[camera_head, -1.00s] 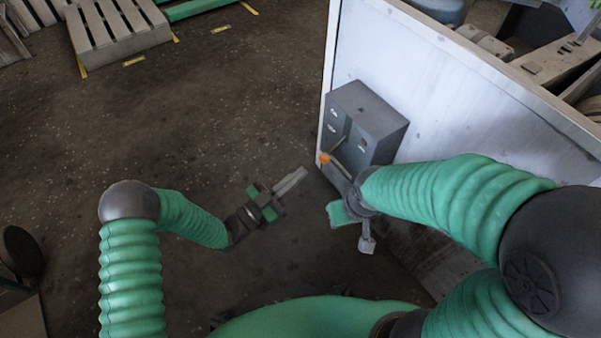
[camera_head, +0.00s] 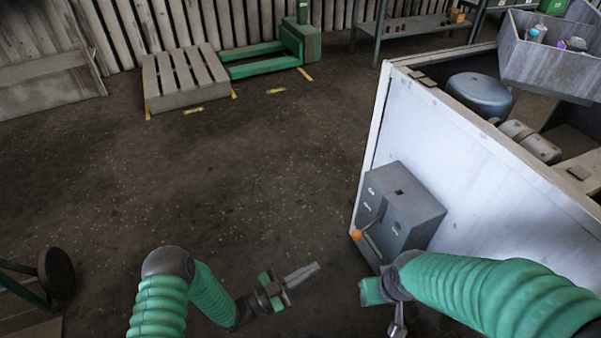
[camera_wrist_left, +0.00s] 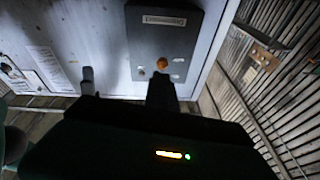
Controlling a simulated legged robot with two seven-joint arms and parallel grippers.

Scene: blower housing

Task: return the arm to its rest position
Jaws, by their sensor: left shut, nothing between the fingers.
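My left gripper (camera_head: 301,275) is in the lower middle of the head view, over the dark floor. Its fingers are together and empty, pointing up and right, left of a grey box and apart from it. My right gripper (camera_head: 396,318) is at the bottom edge, below the box; it is partly cut off, and its jaws do not show clearly. The grey box (camera_head: 415,215) is fixed to a white panel and has an orange-tipped lever (camera_head: 358,235) at its front. The left wrist view shows the box (camera_wrist_left: 165,40) and the orange tip (camera_wrist_left: 162,64) ahead.
The white panel (camera_head: 430,140) borders the right side, with a housing and grey motor (camera_head: 479,94) behind it. A wooden pallet (camera_head: 186,80) and green frame (camera_head: 265,68) lie at the back. A dark round stool-like object (camera_head: 57,273) is at lower left. The middle floor is clear.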

